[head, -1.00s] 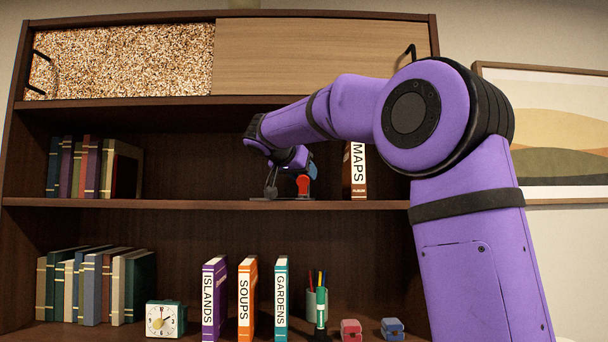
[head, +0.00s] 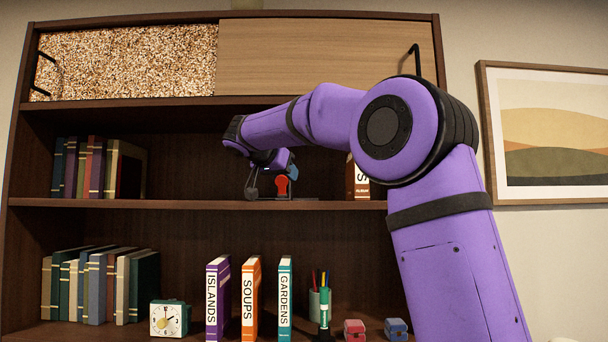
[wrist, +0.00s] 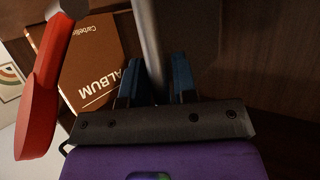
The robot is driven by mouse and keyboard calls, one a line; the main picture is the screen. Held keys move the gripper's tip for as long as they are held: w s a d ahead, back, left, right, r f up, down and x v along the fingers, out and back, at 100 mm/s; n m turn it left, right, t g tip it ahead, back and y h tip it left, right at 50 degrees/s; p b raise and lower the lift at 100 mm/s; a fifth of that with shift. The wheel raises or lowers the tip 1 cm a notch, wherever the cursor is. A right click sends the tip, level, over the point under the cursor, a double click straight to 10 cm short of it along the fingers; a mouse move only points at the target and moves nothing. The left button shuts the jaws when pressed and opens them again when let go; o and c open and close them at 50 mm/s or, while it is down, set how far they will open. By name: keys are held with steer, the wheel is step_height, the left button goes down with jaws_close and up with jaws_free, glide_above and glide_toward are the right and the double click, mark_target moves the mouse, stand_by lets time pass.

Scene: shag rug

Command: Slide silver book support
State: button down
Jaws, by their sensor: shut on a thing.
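The silver book support (head: 252,187) stands on the middle shelf, mostly hidden by my wrist in the head view. In the wrist view it shows as a grey metal bar (wrist: 151,45) between my blue fingers. My gripper (wrist: 157,78) is shut on this bar. A red, round-ended piece (head: 282,186) is right beside my gripper, and it shows large at the left of the wrist view (wrist: 40,105). I cannot tell what it belongs to. The support's lower part is hard to make out.
A brown album (head: 357,182) stands right of the support, partly behind my arm. Several books (head: 90,168) stand at the shelf's left end, with bare shelf (head: 190,202) between. Below are more books, a clock (head: 169,319) and a pen cup (head: 319,303).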

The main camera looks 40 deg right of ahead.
steer(key=w+a, duration=0.2)
steer(key=a, duration=0.1)
steer(key=w+a, duration=0.1)
steer(key=a, duration=0.1)
steer(key=shift+w+a, duration=0.1)
steer(key=shift+w, duration=0.15)
steer(key=c, duration=1.1)
jaws_free()
steer(key=shift+a, duration=0.1)
steer(key=v, duration=1)
steer(key=shift+s+a+r, duration=0.1)
steer(key=shift+s+a, duration=0.05)
steer(key=shift+a, duration=0.15)
